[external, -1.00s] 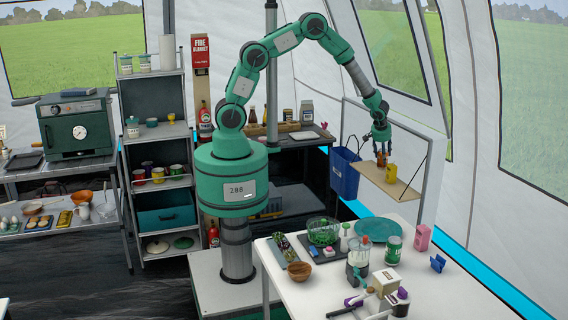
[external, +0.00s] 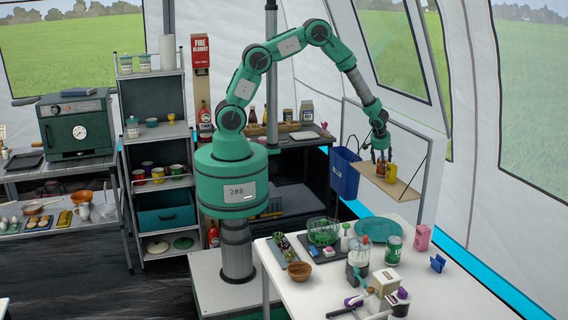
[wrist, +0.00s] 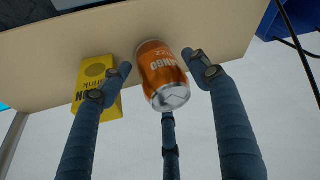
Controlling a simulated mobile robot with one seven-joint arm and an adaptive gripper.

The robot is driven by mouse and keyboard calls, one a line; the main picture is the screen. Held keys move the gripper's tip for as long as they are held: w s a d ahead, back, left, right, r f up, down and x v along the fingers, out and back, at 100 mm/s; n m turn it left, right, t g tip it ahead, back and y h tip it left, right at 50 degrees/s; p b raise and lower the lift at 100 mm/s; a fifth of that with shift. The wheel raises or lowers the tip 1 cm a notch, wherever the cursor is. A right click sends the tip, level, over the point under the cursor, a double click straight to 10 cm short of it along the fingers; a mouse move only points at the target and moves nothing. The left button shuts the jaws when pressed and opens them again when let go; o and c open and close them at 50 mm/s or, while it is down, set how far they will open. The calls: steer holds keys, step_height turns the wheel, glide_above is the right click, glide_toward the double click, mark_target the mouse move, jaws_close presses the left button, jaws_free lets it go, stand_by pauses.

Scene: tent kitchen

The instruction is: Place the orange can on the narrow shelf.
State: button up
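The orange can (wrist: 160,68) is in the wrist view, its silver top facing the camera. It appears to stand on the narrow shelf (wrist: 220,30), a pale board that also shows in the external view (external: 402,190). My gripper (wrist: 160,66) has its fingers around the can. Gaps show between the left and right fingertips and the can, so it looks open. The third finger is partly behind the can. In the external view my gripper (external: 381,158) is low over the shelf, and the can there is small and partly hidden by the fingers.
A yellow drink carton (wrist: 95,88) stands on the shelf close beside the can, partly behind the left finger. A blue bin (external: 344,175) hangs left of the shelf. The white table (external: 445,290) below holds several items. Bare shelf lies right of the can in the wrist view.

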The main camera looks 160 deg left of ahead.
steer(key=shift+r, duration=0.15)
stand_by(0.3)
steer(key=p+v, duration=0.1)
steer(key=v, duration=1.1)
stand_by(0.9)
